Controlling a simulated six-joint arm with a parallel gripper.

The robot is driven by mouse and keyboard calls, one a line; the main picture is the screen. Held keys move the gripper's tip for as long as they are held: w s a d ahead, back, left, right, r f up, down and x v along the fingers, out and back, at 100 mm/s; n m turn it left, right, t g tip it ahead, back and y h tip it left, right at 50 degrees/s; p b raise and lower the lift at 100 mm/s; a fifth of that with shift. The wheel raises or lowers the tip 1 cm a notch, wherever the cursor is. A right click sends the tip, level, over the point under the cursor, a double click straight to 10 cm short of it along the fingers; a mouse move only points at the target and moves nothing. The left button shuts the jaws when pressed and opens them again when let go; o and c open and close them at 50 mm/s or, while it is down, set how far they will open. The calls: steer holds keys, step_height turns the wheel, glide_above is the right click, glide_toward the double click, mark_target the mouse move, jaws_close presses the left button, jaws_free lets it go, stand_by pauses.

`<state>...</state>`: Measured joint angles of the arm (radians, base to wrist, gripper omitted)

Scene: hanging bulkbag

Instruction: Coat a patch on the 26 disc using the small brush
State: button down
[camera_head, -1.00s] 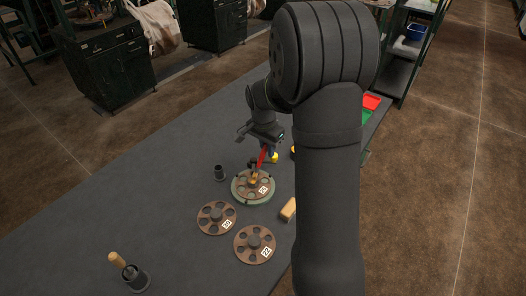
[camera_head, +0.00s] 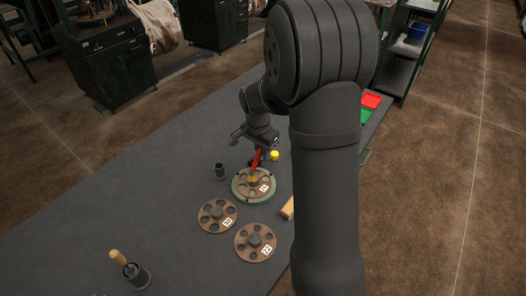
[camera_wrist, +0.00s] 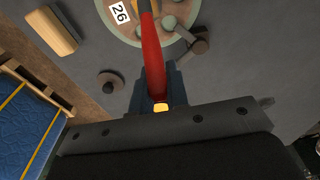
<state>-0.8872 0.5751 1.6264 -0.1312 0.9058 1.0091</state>
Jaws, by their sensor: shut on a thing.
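The disc labelled 26 (camera_head: 243,186) lies in a round green holder (camera_head: 238,196) on the dark table. Its white label also shows at the top of the wrist view, with part of the disc (camera_wrist: 120,14). My gripper (camera_head: 261,147) is shut on the small brush (camera_head: 256,161), which has a red handle and slants down to the disc. The brush's yellowish lower end is over the disc's middle area; I cannot tell whether its bristles touch. In the wrist view the red handle (camera_wrist: 152,58) runs up from the jaws.
Two more discs (camera_head: 217,215), (camera_head: 256,242) lie nearer. A small dark cup (camera_head: 220,171) stands left of the holder, a yellow knob (camera_head: 274,156) behind it. A wooden block (camera_wrist: 52,30) lies right of the discs. A pot with a wooden-handled tool (camera_head: 117,257) stands front left.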

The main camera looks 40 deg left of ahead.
steer(key=w, duration=0.4)
steer(key=shift+s, duration=2.55)
steer(key=shift+r, duration=4.3)
